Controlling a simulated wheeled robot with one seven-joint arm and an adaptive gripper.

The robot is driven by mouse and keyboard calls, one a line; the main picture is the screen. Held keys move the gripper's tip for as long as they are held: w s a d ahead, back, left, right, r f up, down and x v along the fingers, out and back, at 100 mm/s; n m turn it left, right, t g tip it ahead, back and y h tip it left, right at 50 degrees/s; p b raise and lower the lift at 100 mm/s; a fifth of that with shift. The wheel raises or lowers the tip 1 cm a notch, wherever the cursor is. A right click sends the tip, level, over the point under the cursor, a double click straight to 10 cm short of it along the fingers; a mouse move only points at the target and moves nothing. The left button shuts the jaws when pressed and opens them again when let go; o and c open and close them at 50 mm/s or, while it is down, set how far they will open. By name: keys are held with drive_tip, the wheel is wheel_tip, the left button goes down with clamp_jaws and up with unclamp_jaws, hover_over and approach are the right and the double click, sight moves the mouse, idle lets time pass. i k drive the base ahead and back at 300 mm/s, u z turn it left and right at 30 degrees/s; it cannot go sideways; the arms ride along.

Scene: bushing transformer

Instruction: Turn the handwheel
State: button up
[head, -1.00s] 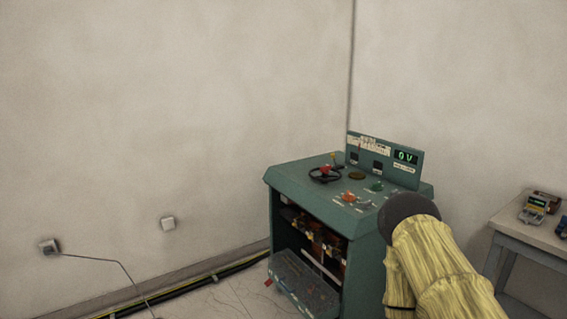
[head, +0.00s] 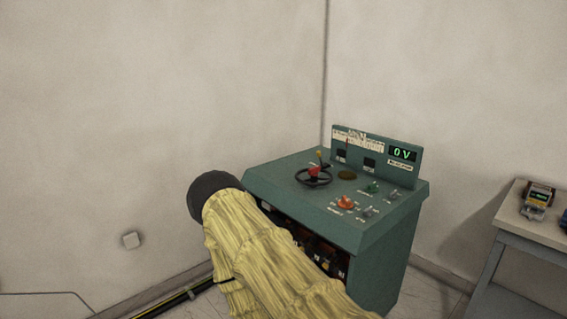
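The black handwheel (head: 314,178) lies on the left part of the green console's top (head: 280,190). A small red part shows at the wheel's middle. My arm, in a yellowish sleeve with a dark round end, crosses the lower middle of the head view. Its dark end is left of the console, apart from the handwheel in the picture. The arm covers part of the console's front. My gripper's fingers do not show.
The console's upright panel (head: 376,153) has a display reading 0 V (head: 403,153). An orange-red knob (head: 345,202) and a green knob (head: 373,187) are on its top. A table (head: 533,225) with devices stands at right.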

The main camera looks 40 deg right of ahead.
sight(313, 172)
drive_tip(key=z, duration=0.2)
drive_tip(key=i, duration=0.7)
drive_tip(key=z, duration=1.05)
drive_tip(key=i, duration=0.4)
drive_tip(key=z, duration=0.4)
